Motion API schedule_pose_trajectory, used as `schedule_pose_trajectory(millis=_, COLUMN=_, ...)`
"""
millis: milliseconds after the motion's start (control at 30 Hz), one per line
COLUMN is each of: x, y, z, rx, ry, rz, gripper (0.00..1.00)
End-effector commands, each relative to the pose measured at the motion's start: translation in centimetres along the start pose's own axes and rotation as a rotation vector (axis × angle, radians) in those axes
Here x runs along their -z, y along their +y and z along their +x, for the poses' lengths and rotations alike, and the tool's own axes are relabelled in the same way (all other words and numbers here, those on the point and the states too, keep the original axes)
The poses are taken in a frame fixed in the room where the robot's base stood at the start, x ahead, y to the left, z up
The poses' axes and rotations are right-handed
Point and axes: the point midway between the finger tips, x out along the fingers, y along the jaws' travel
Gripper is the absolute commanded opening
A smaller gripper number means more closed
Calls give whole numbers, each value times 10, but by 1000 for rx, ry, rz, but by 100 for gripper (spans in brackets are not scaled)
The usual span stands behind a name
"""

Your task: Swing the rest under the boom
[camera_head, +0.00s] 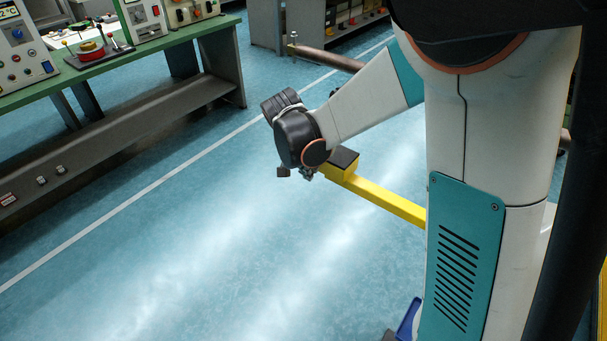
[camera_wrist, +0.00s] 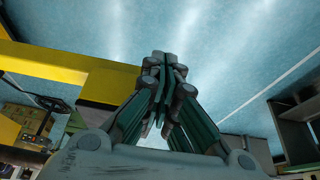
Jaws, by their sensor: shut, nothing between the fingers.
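The rest is a yellow bar (camera_head: 390,199) with a block and a dark pad (camera_head: 344,158) on its end. The bar runs right and passes behind my arm. The boom, a brown pole (camera_head: 330,58), shows above and beyond the rest, partly hidden by my arm. My gripper (camera_head: 297,174) is at the left of the padded end. In the wrist view my gripper (camera_wrist: 167,62) has its fingers together and empty, beside the yellow bar (camera_wrist: 65,65) and its end block (camera_wrist: 108,82). I cannot tell whether it touches the block.
A green workbench (camera_head: 130,52) with instruments stands at the upper left. Grey cabinets (camera_head: 268,25) stand at the back. The blue floor (camera_head: 200,230) to the left of the rest is clear. A blue object (camera_head: 408,318) shows low beside my arm.

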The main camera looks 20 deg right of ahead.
Motion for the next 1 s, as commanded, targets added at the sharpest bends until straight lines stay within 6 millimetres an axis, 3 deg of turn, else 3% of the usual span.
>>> schedule_pose_trajectory(millis=400, x=3, y=0, z=1, rx=-1, ry=0, rz=2, gripper=0)
schedule_pose_trajectory(millis=567, x=15, y=-2, z=6, rx=-10, ry=0, rz=26, gripper=0)
schedule_pose_trajectory(millis=767, x=59, y=-6, z=23, rx=-45, ry=1, rz=114, gripper=0)
schedule_pose_trajectory(millis=1000, x=151, y=1, z=60, rx=-119, ry=0, rz=298, gripper=0)
